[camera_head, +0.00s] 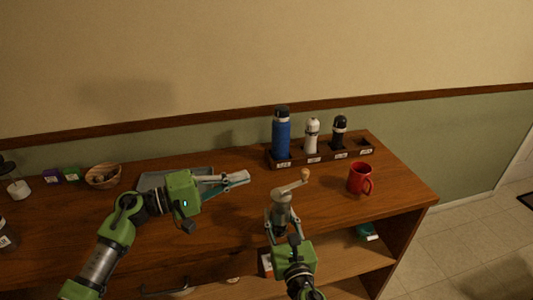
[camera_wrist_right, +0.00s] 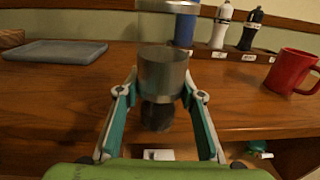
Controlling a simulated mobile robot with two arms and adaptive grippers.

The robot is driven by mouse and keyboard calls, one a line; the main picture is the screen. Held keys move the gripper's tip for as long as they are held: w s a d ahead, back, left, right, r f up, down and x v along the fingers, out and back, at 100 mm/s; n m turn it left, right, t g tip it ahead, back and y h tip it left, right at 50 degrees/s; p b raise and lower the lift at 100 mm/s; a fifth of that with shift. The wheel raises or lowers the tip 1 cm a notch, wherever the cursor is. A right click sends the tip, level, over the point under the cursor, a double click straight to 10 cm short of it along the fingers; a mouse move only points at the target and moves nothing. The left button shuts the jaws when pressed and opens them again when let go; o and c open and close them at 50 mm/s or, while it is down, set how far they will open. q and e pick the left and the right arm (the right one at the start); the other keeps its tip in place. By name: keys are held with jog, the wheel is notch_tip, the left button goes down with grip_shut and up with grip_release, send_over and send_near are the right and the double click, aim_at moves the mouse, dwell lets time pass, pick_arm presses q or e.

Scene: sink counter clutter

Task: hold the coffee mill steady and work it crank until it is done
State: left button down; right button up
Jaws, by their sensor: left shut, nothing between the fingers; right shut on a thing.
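The coffee mill (camera_head: 281,214) is a grey metal cylinder, upright near the counter's front edge. Its crank (camera_head: 292,188) reaches up and to the right and ends in a light wooden knob (camera_head: 305,174). My right gripper (camera_head: 283,228) is shut around the mill's body from the front. In the right wrist view the mill (camera_wrist_right: 163,72) stands between the two fingers, with a dark lower part; the crank is out of that view. I cannot tell whether its base touches the counter. My left gripper (camera_head: 243,177) is shut and empty, left of the knob and apart from it.
A rack (camera_head: 312,160) at the back holds a blue bottle (camera_head: 281,135), a white bottle (camera_head: 311,138) and a black one (camera_head: 339,132). A red mug (camera_head: 360,178) stands to the right. A grey tray (camera_head: 150,181) lies behind my left arm, with a wooden bowl (camera_head: 103,177) farther left.

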dwell(0.4)
jog(key=o, duration=1.5)
jog(key=shift+d, duration=0.1)
jog(key=shift+c, duration=0.2)
